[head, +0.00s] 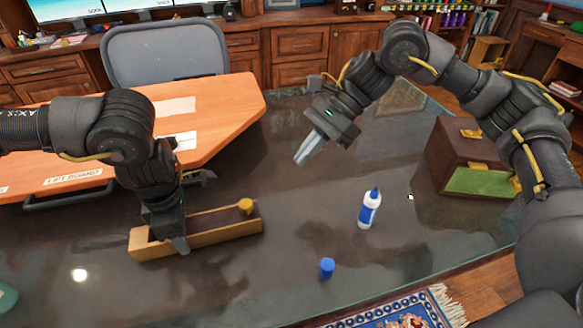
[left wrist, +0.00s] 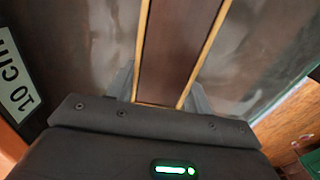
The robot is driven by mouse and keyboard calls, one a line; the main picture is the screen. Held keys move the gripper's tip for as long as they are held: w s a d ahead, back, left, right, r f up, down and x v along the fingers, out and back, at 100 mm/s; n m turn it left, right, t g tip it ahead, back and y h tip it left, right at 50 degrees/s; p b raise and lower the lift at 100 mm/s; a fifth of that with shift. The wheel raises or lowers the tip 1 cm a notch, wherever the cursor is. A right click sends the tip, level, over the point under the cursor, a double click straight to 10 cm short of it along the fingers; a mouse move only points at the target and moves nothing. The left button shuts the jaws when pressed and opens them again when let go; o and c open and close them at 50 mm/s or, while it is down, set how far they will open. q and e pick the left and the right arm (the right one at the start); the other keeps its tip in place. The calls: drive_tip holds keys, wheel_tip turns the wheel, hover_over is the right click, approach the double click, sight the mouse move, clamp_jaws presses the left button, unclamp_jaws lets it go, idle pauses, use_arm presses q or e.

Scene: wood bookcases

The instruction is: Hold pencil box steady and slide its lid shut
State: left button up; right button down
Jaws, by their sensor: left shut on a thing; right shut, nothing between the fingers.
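The pencil box (head: 215,235), a long narrow box of light wood, lies on the dark desktop. Its dark brown lid (head: 218,219) has a yellow knob (head: 245,206) at the right end. How far the lid covers the box is hard to tell, as my left arm hides part of it. My left gripper (head: 176,234) is shut across the box left of its middle. In the left wrist view the dark brown surface (left wrist: 172,50) runs between two pale rails (left wrist: 208,45). My right gripper (head: 303,157) is shut and empty, above the desk, up and right of the knob.
A white and blue bottle (head: 369,210) stands right of the box, with a blue cap (head: 327,268) nearer the front edge. A brown and green case (head: 465,160) stands at the right. An orange lift board (head: 215,120) lies behind the box. The desk between box and bottle is clear.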

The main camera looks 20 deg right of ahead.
idle(0.3)
use_arm(q)
drive_tip(key=o, duration=1.2)
drive_tip(key=shift+o, duration=0.2)
